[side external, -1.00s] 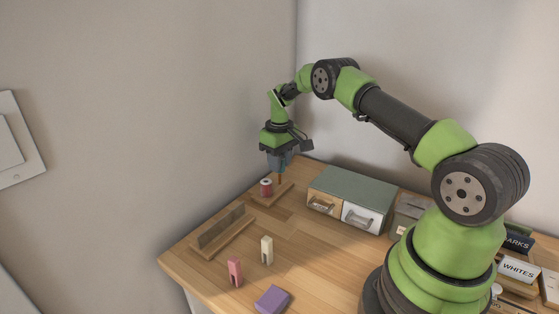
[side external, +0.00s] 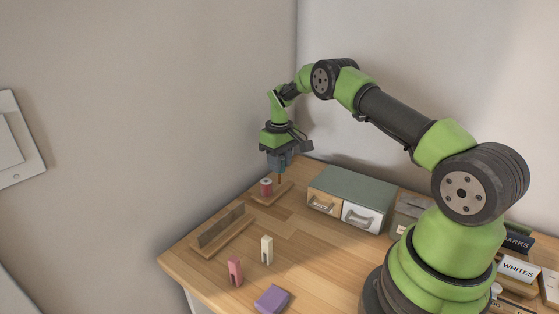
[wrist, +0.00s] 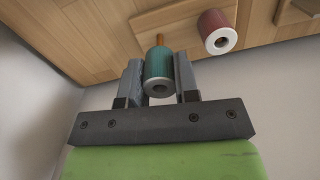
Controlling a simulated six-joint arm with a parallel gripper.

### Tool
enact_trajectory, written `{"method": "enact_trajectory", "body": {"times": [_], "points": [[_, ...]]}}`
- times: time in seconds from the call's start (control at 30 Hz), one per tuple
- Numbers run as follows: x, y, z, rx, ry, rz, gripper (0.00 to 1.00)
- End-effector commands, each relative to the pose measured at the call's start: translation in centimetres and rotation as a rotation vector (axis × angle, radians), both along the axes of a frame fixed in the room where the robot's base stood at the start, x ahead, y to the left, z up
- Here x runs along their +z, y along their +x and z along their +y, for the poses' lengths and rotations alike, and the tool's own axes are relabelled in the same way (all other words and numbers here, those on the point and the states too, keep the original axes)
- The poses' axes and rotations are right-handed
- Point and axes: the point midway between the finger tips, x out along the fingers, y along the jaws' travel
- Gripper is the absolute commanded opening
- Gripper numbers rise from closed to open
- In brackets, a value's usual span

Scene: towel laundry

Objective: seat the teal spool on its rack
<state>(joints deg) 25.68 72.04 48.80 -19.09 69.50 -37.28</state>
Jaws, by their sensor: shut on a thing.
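My gripper (wrist: 160,84) is shut on the teal spool (wrist: 157,68), with one finger on each side of it. The spool's open bore faces the wrist camera. The wooden rack (wrist: 182,17) lies beyond it and carries a bare orange-brown peg (wrist: 159,39) in line with the spool. The spool's far end overlaps the peg's tip in the wrist view; I cannot tell whether the peg has entered the bore. In the side view my gripper (side external: 280,162) is above the rack (side external: 271,198), and its fingers mostly hide the spool.
A red spool (side external: 266,187) sits on the same rack, close beside the peg. A drawer unit (side external: 349,193) stands to the right. A slotted wooden holder (side external: 222,232), pink (side external: 235,270) and cream (side external: 267,250) pieces and a purple block (side external: 272,298) stand nearer the front.

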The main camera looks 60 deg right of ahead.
Motion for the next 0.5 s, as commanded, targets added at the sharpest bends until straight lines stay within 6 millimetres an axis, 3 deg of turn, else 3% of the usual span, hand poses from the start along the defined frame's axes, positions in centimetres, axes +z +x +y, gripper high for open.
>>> {"method": "enact_trajectory", "body": {"times": [0.5], "points": [[-1.08, 0.01, 0.0, 0.0, 0.0, 0.0, 0.07]]}}
